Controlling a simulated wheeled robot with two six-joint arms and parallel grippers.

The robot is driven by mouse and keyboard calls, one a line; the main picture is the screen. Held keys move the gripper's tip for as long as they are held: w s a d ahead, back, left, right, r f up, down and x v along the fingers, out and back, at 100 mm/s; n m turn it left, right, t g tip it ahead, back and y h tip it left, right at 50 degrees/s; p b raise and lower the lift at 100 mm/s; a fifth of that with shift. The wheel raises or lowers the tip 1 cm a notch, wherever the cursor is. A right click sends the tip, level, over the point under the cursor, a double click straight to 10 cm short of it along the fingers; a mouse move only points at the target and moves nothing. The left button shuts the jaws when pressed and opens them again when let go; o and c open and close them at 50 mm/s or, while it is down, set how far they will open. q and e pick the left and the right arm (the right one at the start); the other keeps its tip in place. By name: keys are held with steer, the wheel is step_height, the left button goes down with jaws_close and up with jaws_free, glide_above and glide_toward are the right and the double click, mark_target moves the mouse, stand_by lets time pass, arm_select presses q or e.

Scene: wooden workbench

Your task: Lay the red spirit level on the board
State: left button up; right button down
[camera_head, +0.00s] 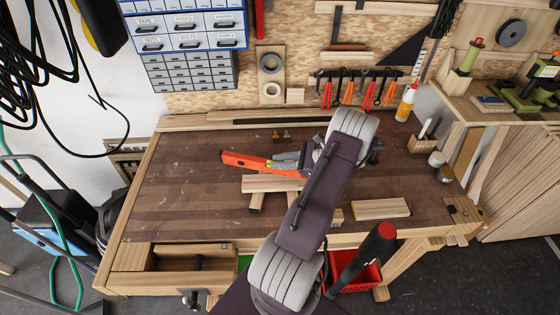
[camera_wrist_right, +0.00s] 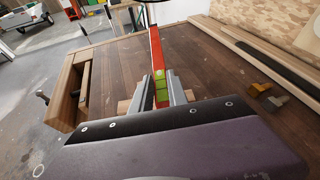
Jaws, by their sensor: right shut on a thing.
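The red spirit level (camera_head: 240,159) points out to the left from my right gripper (camera_head: 285,163), which is shut on it. In the right wrist view the level (camera_wrist_right: 156,52) runs away from between the two grey fingers (camera_wrist_right: 160,92), with its yellow-green vial near them. The pale board (camera_head: 268,184) lies on wooden blocks, just in front of the level in the head view. Its right end is partly hidden by my right arm. I cannot tell how high the level is above the bench. My left gripper is not in view.
A loose wood block (camera_head: 381,208) lies on the workbench (camera_head: 180,190) to the right. Small brass pieces (camera_head: 281,136) lie behind the gripper. A glue bottle (camera_head: 406,103) and a cup (camera_head: 423,143) stand at the right. The bench's left side is clear.

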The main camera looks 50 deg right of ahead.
mark_target(271, 171)
steer(key=shift+r, duration=0.15)
steer(key=shift+w+r+n+g+y, duration=0.1)
steer(key=shift+n+g+y, duration=0.4)
steer(key=shift+y, duration=0.1)
steer(key=shift+w+d+r+n+g+y, duration=0.1)
steer(key=shift+d+n+g+y, duration=0.05)
steer(key=shift+n+g+y, duration=0.6)
steer(key=shift+f+b, duration=0.95)
steer(key=shift+f, duration=0.25)
steer(key=shift+f, duration=0.15)
steer(key=shift+f+b, duration=0.7)
steer(key=shift+f, duration=0.2)
